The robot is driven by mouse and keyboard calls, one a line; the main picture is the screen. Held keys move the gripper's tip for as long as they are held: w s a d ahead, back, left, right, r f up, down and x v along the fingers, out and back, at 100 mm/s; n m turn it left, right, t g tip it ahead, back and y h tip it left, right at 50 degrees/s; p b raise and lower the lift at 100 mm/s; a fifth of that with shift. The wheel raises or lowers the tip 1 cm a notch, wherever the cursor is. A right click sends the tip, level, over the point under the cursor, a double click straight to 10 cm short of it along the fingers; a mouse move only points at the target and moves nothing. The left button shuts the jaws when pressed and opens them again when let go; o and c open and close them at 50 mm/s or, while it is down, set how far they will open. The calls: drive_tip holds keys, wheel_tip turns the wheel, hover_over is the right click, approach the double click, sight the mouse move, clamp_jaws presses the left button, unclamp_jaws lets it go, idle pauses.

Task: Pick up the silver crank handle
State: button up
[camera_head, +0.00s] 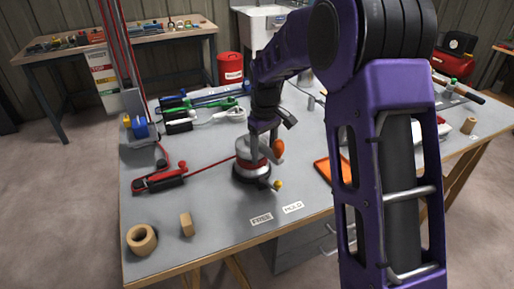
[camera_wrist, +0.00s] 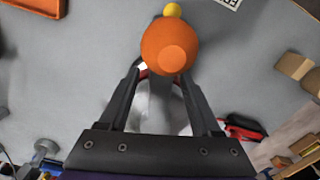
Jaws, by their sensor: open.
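My gripper (camera_head: 265,148) points down over a round winch (camera_head: 252,170) with a silver and red drum and a dark base. A rounded orange knob (camera_head: 278,148) stands at the right of the gripper; it fills the upper middle of the wrist view (camera_wrist: 168,45). In the wrist view my gripper's two fingers (camera_wrist: 162,78) are spread apart, with the knob at their tips and a blurred pale silvery surface between them. I cannot tell whether that surface is the silver crank handle or the winch top. A small yellow knob (camera_head: 277,184) sits at the winch's front right.
A red line runs left from the winch to a red fitting (camera_head: 160,178). A wooden ring (camera_head: 142,239) and a wooden block (camera_head: 187,224) stand at the front left. An orange tray (camera_head: 322,168) lies to the right, partly behind my arm. The table front has two labels (camera_head: 292,207).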

sight(264, 147)
clamp_jaws()
idle(0.5)
wheel_tip(264, 147, up, 10)
drive_tip(key=shift+r+p, duration=0.1)
drive_tip(key=shift+p, duration=0.75)
